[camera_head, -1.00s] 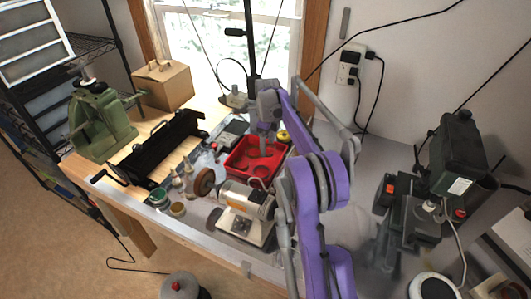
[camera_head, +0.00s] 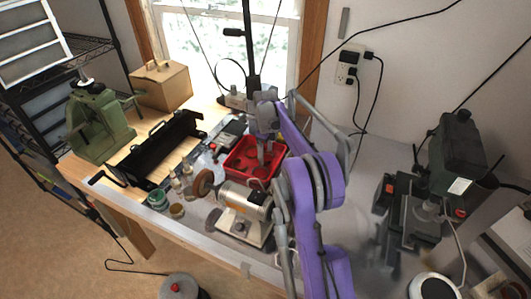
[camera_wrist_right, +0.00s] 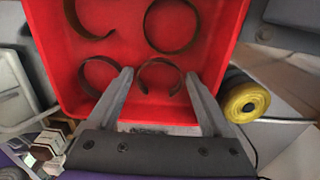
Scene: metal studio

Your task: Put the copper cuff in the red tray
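The red tray (camera_head: 237,176) stands on the bench in the head view, and its floor and walls (camera_wrist_right: 235,25) fill much of the right wrist view. Several open metal cuffs lie in it: a dark one (camera_wrist_right: 72,20) at upper left, a brown one (camera_wrist_right: 150,40) at upper right, another (camera_wrist_right: 85,85) by the left finger. A brown cuff (camera_wrist_right: 160,62) shows between my right fingertips. I cannot tell for sure which is the copper one. My right gripper (camera_wrist_right: 158,74) has its fingers apart, pointing down into the tray; it shows in the head view (camera_head: 261,154). My left gripper is not in view.
A yellow roll (camera_wrist_right: 246,100) sits beside the tray. A bench grinder (camera_head: 246,207) stands in front of it, with small jars (camera_head: 158,198) to the left. A black sheet bender (camera_head: 155,150) and green press (camera_head: 98,125) stand farther left.

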